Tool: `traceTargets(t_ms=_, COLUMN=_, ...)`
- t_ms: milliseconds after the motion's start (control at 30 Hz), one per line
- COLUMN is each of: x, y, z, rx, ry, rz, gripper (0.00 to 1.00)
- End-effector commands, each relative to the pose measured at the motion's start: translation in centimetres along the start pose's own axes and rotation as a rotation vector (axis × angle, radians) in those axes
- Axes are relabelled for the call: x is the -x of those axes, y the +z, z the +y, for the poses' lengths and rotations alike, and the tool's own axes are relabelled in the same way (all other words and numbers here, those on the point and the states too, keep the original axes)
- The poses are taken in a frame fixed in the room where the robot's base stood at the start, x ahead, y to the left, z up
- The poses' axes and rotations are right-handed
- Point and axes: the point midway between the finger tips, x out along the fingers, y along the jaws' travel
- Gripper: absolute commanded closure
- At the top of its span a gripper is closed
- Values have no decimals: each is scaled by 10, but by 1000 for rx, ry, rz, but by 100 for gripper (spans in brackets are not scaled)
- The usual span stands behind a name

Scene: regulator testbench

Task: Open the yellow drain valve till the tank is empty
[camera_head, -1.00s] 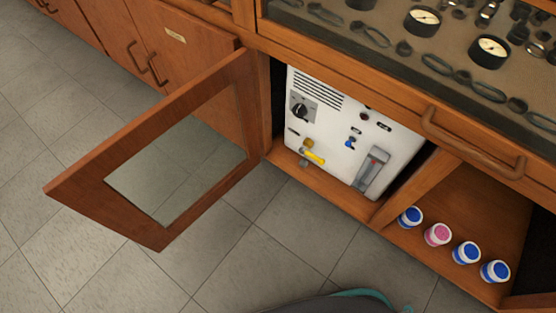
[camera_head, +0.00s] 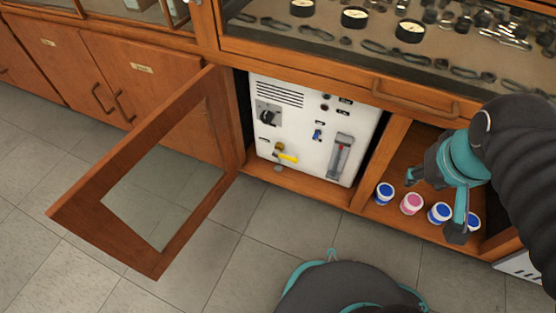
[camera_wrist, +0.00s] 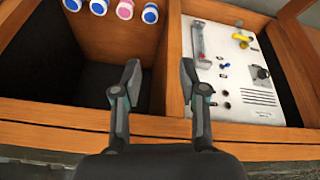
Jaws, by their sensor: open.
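The white panel (camera_head: 300,140) stands inside the open cabinet bay, with a black knob, a blue knob and a gauge tube on its face. The yellow drain valve (camera_head: 287,157) is a small lever low on the panel's left side. The valve also shows in the wrist view (camera_wrist: 240,38), near the panel's top edge there. The tube (camera_head: 341,156), perhaps the tank's level gauge, is too small to read. My gripper (camera_head: 435,203) is open and empty in front of the right bay, well right of the valve. In the wrist view my gripper (camera_wrist: 160,80) spans the divider between the bays.
An open glass-paned door (camera_head: 150,175) swings out on the left. Several jars stand in the right bay, including a pink one (camera_head: 411,204). A drawer handle (camera_head: 415,98) sticks out above. The floor in front is clear.

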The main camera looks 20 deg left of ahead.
Motion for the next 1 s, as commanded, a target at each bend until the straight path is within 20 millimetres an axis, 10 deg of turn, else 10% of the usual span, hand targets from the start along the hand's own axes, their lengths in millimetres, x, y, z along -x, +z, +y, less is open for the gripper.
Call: traceTargets(t_ms=1000, x=-150, y=-71, z=-121, rx=1450, ry=191, rz=-818, gripper=58)
